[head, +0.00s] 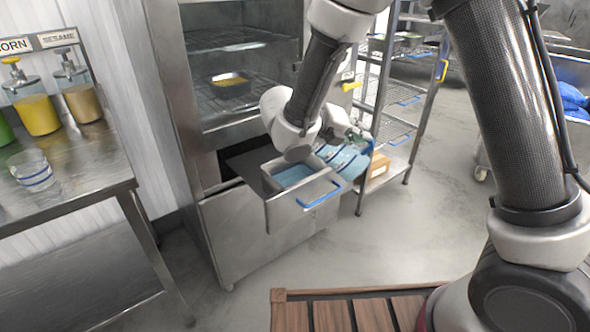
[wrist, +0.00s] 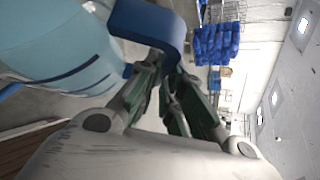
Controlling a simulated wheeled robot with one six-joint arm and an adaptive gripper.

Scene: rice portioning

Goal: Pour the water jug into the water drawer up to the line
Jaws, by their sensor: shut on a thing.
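The water drawer (head: 276,212) is pulled out from the lower part of the steel cabinet, with a blue handle on its front. Blue water (head: 292,175) lies in its basin; I cannot make out a fill line. The water jug (head: 345,163) is clear with pale blue contents and dark blue bands. It is tilted beside and above the drawer's right side. My gripper (head: 357,138) is shut on the jug's blue handle. In the wrist view the jug (wrist: 60,45) fills the upper left, and my gripper (wrist: 172,80) meets its handle (wrist: 148,22). I cannot see a pouring stream.
The steel cabinet (head: 260,245) stands open above the drawer, with a yellow-filled pan (head: 230,82) on a rack. A wire shelf (head: 395,130) stands at the right. A steel table (head: 85,180) with a banded clear cup (head: 33,172) is at the left.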

